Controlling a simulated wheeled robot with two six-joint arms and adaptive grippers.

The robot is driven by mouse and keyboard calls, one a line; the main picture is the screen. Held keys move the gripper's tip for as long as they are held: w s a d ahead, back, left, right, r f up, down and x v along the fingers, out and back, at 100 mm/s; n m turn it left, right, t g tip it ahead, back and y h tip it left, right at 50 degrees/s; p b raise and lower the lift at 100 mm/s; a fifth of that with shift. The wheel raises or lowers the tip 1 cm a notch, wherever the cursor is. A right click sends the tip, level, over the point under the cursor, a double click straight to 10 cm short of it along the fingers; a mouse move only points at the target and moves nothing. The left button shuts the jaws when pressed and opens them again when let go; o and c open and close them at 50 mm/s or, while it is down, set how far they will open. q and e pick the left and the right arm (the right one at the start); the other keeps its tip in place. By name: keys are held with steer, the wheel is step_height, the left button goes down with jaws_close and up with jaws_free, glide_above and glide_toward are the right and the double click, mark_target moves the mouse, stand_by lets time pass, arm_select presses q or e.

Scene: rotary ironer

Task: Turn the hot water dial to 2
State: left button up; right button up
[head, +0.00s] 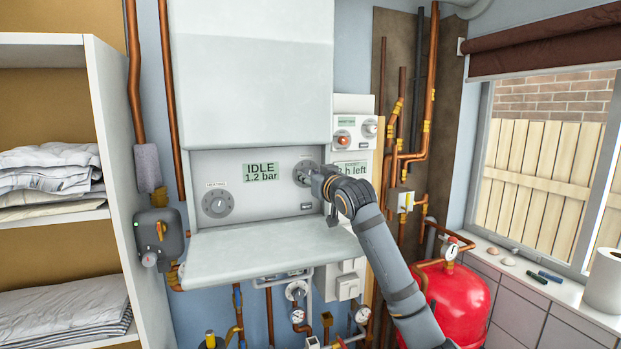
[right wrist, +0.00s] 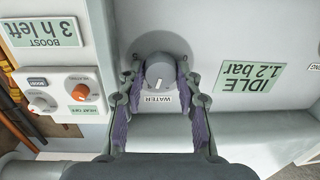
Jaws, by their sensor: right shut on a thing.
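The hot water dial (head: 301,172) is a grey round knob on the right of the boiler's white control panel (head: 262,196). My right gripper (head: 314,178) reaches it from the right and partly covers it in the head view. In the right wrist view, which is upside down, the dial (right wrist: 160,71) sits between the purple-padded fingers of my right gripper (right wrist: 159,76), shut on its sides. The label "WATER" reads beside it. A pale mark shows on the knob, but the scale numbers are too small or hidden to read. My left gripper is out of view.
The heating dial (head: 217,203) is at the panel's left, with the display (head: 261,171) reading "IDLE 1.2 bar" between. An open flap (head: 272,250) juts out below. A control box (head: 343,135) and copper pipes stand close on the right. Shelves (head: 112,180) are at left.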

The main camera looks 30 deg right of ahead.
steer(key=n, duration=0.6)
steer(key=shift+a+n, duration=0.1)
steer(key=shift+n, duration=0.2)
stand_by(0.4)
steer(key=o, duration=1)
steer(key=shift+s+r, duration=0.1)
steer(key=shift+o, duration=0.8)
steer(key=shift+s+a, duration=0.1)
steer(key=shift+a, duration=0.05)
